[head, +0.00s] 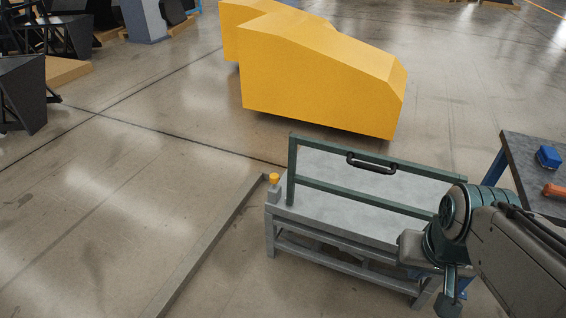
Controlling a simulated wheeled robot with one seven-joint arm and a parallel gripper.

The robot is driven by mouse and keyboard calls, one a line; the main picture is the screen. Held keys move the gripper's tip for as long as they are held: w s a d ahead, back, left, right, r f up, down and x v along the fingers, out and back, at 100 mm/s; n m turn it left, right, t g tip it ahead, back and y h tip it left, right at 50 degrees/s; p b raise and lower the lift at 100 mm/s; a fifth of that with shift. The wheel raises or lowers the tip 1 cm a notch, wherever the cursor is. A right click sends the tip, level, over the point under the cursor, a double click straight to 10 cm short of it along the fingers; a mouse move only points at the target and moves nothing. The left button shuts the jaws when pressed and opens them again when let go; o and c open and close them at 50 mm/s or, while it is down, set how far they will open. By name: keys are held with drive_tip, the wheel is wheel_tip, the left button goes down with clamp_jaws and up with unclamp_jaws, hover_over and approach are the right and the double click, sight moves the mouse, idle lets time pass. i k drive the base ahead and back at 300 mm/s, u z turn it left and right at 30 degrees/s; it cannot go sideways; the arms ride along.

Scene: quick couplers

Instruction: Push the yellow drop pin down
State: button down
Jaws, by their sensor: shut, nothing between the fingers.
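The yellow drop pin (274,178) is a small yellow knob at the left end of the grey bench (345,212). It stands upright on a short grey block (274,195), next to the left post of a green frame. How deep its shaft sits is hidden. My gripper (449,302) is at the lower right, in front of the bench's right end and well apart from the pin. It points downward, shut and empty. My arm hides the bench's right end.
The green frame (291,170) with a black handle (371,163) stands up along the bench. A long grey bar (205,245) runs from near the pin toward the lower left. A dark table (530,165) holds a blue item (548,157) and an orange item (555,190). A big yellow block (320,85) stands behind.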

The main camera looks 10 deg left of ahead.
sight(274, 178)
drive_tip(key=k, duration=0.9)
drive_tip(key=u, duration=0.85)
drive_tip(key=i, duration=1.35)
drive_tip(key=z, duration=0.8)
drive_tip(key=i, duration=1)
drive_tip(key=z, duration=0.2)
